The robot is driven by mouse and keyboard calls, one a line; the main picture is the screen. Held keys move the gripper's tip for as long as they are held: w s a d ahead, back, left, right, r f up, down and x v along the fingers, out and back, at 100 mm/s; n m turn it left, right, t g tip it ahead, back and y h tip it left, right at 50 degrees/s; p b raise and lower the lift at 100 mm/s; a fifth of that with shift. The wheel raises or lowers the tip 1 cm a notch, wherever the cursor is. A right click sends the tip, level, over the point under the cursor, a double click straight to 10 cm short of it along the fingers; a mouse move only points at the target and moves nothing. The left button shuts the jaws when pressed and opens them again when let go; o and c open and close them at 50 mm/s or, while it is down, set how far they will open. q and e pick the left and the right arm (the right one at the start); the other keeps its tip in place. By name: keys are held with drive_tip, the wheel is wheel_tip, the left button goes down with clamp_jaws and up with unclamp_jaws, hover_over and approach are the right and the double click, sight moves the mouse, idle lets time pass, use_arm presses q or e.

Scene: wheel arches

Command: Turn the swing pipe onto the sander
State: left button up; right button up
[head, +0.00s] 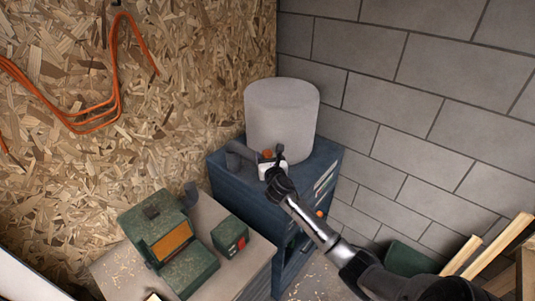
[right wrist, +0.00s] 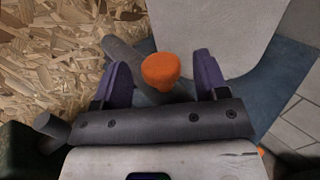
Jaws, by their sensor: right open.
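The swing pipe (head: 240,154) is grey and lies on top of the blue cabinet, beside a large pale grey drum. An orange knob (head: 267,153) is at its right end. In the right wrist view the knob (right wrist: 161,69) stands between the two purple fingers of my right gripper (right wrist: 162,76), with gaps on both sides. The pipe (right wrist: 124,57) runs behind it to the upper left. In the head view my right gripper (head: 272,160) is over the knob.
The drum (head: 281,118) stands on the blue cabinet (head: 228,182), close behind the gripper. A green box with a red switch (head: 230,236) sits on the pale bench (head: 118,272). Orange hose (head: 98,112) hangs on the chipboard wall. Timber leans at lower right.

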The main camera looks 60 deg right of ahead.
drive_tip(key=shift+x, duration=0.9)
clamp_jaws()
drive_tip(key=shift+s+a, duration=0.1)
